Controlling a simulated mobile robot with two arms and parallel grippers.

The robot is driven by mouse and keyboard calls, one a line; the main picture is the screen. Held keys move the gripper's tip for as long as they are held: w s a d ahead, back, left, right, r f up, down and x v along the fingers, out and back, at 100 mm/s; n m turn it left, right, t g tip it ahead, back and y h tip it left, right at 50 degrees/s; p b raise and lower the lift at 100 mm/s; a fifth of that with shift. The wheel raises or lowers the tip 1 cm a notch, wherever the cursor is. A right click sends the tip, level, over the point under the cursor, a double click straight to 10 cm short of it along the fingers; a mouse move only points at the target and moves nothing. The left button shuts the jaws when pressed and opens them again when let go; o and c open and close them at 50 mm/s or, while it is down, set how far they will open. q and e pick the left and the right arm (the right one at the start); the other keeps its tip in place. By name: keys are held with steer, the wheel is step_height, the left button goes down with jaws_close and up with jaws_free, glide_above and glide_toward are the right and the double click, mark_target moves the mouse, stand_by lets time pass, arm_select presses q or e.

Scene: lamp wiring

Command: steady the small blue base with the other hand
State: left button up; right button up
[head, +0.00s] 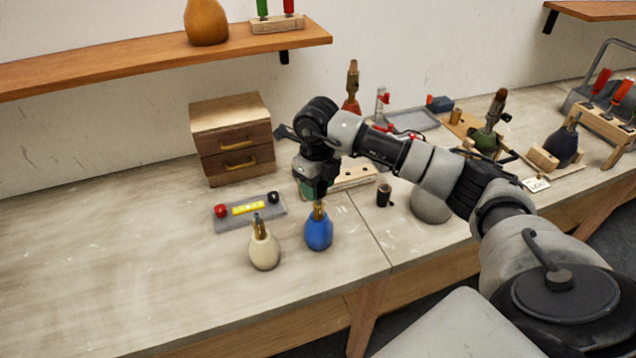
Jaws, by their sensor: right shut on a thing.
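The small blue base (319,233) is rounded and stands upright on the table near its front edge, in the middle of the head view. A brass-coloured stem piece (318,212) sticks up from its top. My right gripper (318,196) comes down from above and is shut on the upper end of that piece. The fingertips hide its top. My left gripper is not in view, and nothing else touches the blue base.
A cream base (264,251) with a stem stands close to its left. Behind is a grey tray (222,218) with a red knob, a yellow piece and a dark knob. A wooden drawer box (236,162) stands further back. The table's left part is clear.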

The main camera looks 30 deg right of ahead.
steer(key=shift+f, duration=0.2)
steer(key=o, duration=1)
steer(key=shift+c, duration=0.2)
steer(key=shift+r, duration=0.15)
